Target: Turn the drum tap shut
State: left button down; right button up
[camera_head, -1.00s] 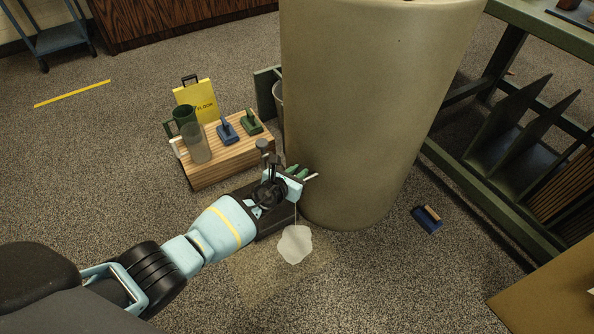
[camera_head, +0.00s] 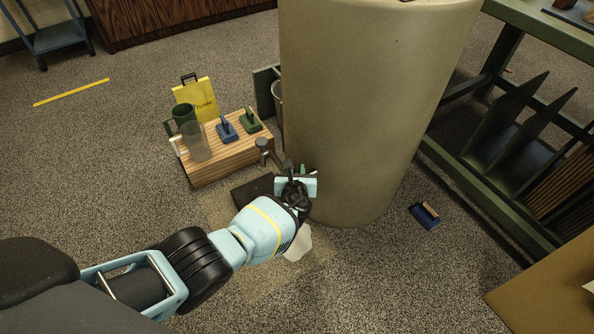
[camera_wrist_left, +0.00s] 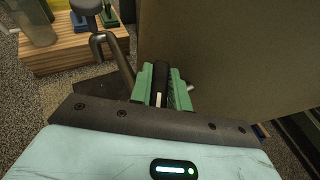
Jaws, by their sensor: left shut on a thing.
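The tall tan drum (camera_head: 370,100) stands upright on the carpet, with its tap low on the left front. My left gripper (camera_head: 296,178) is at the tap, close against the drum's lower wall. In the left wrist view its green fingers (camera_wrist_left: 163,88) are closed around a dark bar, apparently the tap's handle (camera_wrist_left: 160,78). A grey bent metal piece (camera_wrist_left: 112,48) with a round end rises left of the fingers. The gripper hides most of the tap and its outlet. A pale puddle (camera_head: 301,246) lies below, partly covered by my arm. My right gripper is not in view.
A wooden crate (camera_head: 215,165) with a green jug, a clear beaker and blue and green tools stands left of the drum. A yellow floor sign (camera_head: 197,97) is behind it. A blue brush (camera_head: 425,216) lies right, near a green rack (camera_head: 460,180).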

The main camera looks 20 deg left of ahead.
pick_arm(q)
jog(key=n+g+y+b, duration=0.2)
jog(key=n+y+b, duration=0.2)
jog(key=n, duration=0.1)
jog(key=shift+d+f+g+y, duration=0.1)
jog(key=shift+f+g+y, duration=0.15)
jog(key=shift+g+y, duration=0.15)
jog(key=shift+r+n+g+y+b, duration=0.2)
jog(key=shift+n+g+y+b, duration=0.7)
jog(key=shift+b, duration=0.35)
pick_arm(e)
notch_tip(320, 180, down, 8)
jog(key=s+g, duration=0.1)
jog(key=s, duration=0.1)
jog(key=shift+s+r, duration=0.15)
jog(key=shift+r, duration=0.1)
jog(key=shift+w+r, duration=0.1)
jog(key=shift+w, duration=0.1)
pick_arm(q)
jog(key=c, duration=1.5)
grip_release()
jog(key=shift+o, duration=0.9)
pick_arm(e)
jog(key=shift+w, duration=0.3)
